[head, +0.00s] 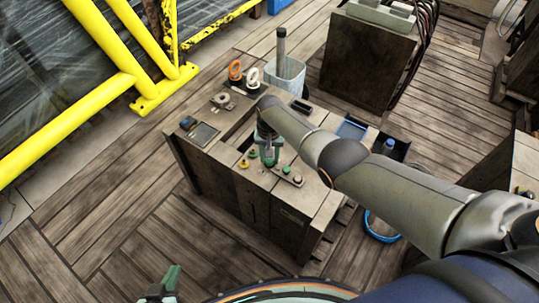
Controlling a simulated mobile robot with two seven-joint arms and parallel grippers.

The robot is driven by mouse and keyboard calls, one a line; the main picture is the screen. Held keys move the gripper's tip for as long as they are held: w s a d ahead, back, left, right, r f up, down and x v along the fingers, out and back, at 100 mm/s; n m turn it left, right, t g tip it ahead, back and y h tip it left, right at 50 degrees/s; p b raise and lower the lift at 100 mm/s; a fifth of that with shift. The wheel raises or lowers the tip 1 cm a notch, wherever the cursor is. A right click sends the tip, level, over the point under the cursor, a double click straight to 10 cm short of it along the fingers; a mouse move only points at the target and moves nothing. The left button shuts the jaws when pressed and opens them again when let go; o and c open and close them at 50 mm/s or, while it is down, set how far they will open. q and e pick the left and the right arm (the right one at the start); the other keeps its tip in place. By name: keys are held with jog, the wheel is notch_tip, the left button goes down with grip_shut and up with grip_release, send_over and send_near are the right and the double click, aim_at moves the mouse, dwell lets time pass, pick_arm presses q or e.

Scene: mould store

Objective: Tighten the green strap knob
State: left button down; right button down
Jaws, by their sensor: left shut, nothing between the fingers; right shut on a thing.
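My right gripper (268,158) reaches down onto the top of the wooden bench block (222,152), near its front edge. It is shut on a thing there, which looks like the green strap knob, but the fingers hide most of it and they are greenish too. A light metal strap (292,178) with small fittings on it lies just right of the fingertips. My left gripper (160,287) is at the bottom edge of the view, low and left of the block, shut and empty.
An orange ring (235,70), a white ring and a pale bucket (287,77) stand at the back. A blue tray (352,130) is at the right. A yellow rail (70,122) stands left; planks between are clear.

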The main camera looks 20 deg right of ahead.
jog(key=m, duration=0.5)
jog(key=shift+m, duration=0.4)
jog(key=m, duration=0.4)
jog(key=shift+m, duration=0.7)
jog(key=c, duration=0.5)
grip_release()
jog(key=shift+r, duration=0.1)
